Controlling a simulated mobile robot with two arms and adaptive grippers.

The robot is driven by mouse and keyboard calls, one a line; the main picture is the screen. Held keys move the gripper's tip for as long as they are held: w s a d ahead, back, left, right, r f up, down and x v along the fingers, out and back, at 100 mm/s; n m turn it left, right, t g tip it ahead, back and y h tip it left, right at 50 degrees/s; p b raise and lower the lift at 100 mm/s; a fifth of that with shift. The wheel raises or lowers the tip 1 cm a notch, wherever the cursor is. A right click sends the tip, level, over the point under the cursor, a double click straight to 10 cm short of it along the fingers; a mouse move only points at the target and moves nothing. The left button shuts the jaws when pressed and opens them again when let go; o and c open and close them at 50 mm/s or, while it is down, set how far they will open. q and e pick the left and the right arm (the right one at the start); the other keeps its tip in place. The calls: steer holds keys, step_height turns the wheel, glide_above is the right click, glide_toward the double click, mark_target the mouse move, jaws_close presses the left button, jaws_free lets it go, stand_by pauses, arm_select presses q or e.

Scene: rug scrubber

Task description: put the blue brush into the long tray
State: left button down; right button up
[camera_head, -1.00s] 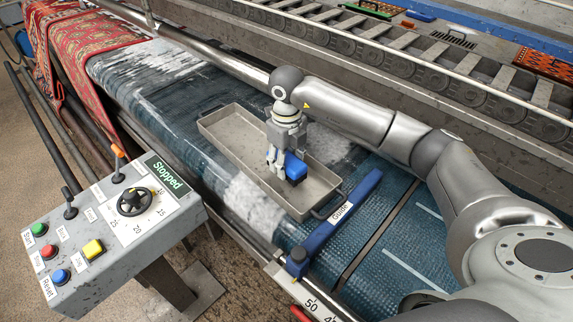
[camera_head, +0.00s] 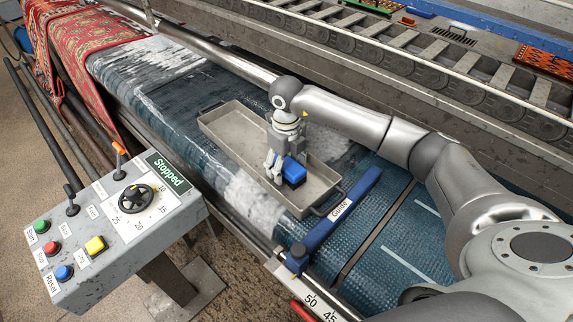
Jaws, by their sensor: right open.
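The blue brush (camera_head: 294,169) is a small blue block with a dark underside. It appears inside the long grey metal tray (camera_head: 222,136), towards the near right end; whether it rests on the floor of the tray is hard to tell. My right gripper (camera_head: 272,176) reaches in from the right and points down into the tray. It is open, with its fingers right beside the left side of the brush; the far finger and any contact are partly hidden. My left gripper is not in view.
The tray lies on a wet blue rug (camera_head: 235,87). A blue guide bar (camera_head: 345,207) stands just right of the tray. A grey control box (camera_head: 125,227) with buttons and a "Stopped" sign is at the lower left. A metal roller (camera_head: 215,57) runs behind the tray.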

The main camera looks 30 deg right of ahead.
mark_target(286, 162)
steer(key=shift+r, duration=0.65)
step_height(286, 162, up, 11)
steer(key=b, duration=0.2)
steer(key=shift+b, duration=0.4)
